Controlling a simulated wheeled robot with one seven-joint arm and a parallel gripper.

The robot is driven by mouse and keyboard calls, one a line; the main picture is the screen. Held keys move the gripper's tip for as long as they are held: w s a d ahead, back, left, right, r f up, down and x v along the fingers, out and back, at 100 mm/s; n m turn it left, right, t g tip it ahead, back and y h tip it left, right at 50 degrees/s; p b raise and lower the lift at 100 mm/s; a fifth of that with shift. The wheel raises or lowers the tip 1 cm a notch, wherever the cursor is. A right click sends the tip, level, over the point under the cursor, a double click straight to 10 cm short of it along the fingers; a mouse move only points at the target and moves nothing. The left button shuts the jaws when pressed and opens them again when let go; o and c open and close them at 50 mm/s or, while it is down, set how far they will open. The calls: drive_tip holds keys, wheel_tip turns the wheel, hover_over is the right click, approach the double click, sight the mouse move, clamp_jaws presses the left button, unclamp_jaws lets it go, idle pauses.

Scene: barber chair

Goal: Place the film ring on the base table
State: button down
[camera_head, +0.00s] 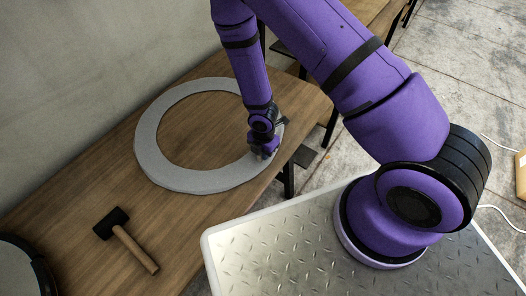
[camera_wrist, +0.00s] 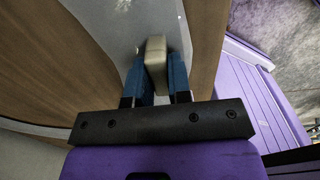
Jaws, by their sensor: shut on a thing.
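The film ring is a large flat grey ring (camera_head: 147,142) on the wooden table (camera_head: 205,128). My gripper (camera_head: 266,152) is at the ring's right side, low over its band. In the wrist view, the blue fingers of my gripper (camera_wrist: 154,75) are shut on a pale block-like part (camera_wrist: 154,52), which looks like a handle standing on the ring's grey surface (camera_wrist: 118,18). The ring looks flat on the wood; I cannot tell whether it is slightly raised. A diamond-plate metal top (camera_head: 270,258), with my arm mounted on it, lies at the front right and may be the base table.
A mallet (camera_head: 126,240) with a black head and wooden handle lies on the wooden table left of the metal top. A dark-rimmed round object (camera_head: 22,268) is at the lower left corner. A grey wall (camera_head: 90,75) runs behind the table. The metal top's left part is clear.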

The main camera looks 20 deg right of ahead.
drive_tip(key=shift+f, duration=0.2)
drive_tip(key=c, duration=1.1)
unclamp_jaws()
drive_tip(key=shift+o, duration=0.2)
drive_tip(key=d+r+m+t, duration=0.1)
drive_tip(key=d+r+m, duration=0.25)
drive_tip(key=r, duration=0.95)
drive_tip(key=d+r+m+t+h, duration=0.15)
drive_tip(key=r+m, duration=0.35)
drive_tip(key=r, duration=0.8)
drive_tip(key=d+r+m+t, duration=0.1)
drive_tip(key=d+r+m, duration=0.25)
drive_tip(key=r, duration=0.95)
drive_tip(key=s+d+r+m+t+y, duration=0.1)
drive_tip(key=s+d+r+m, duration=0.2)
drive_tip(key=s+r+m, duration=0.9)
drive_tip(key=s+r, duration=0.4)
drive_tip(key=s, duration=0.1)
drive_tip(key=shift+s+r+m+t, duration=0.2)
drive_tip(key=shift+r+m+t, duration=0.15)
drive_tip(key=shift+m, duration=0.05)
drive_tip(key=shift+y, duration=0.25)
